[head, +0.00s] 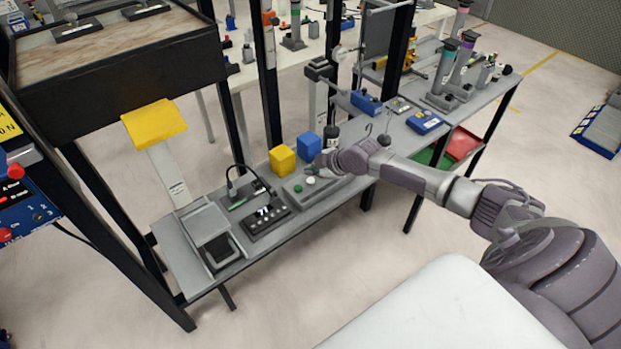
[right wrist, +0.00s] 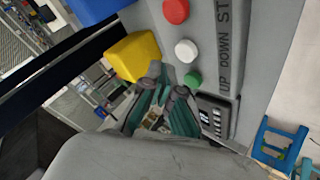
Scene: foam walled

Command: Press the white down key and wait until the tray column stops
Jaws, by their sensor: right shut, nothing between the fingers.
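The grey key box (head: 325,187) on the bench has a white key (head: 310,180) and a green key (head: 297,188). The right wrist view shows its red key (right wrist: 175,11), white key (right wrist: 187,51) and green key (right wrist: 193,80) in a row beside the printed words UP, DOWN and ST. My right gripper (head: 317,161) is shut and empty, over the far side of the box. In the right wrist view its fingertips (right wrist: 167,85) lie left of the green key and below the white key, apart from both. My left gripper is out of view.
A yellow cube (head: 283,159) and a blue cube (head: 309,146) stand behind the key box. A black keypad (head: 266,213) and a grey scale-like device (head: 213,240) sit to its left. Black frame posts rise behind the bench. The floor in front is clear.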

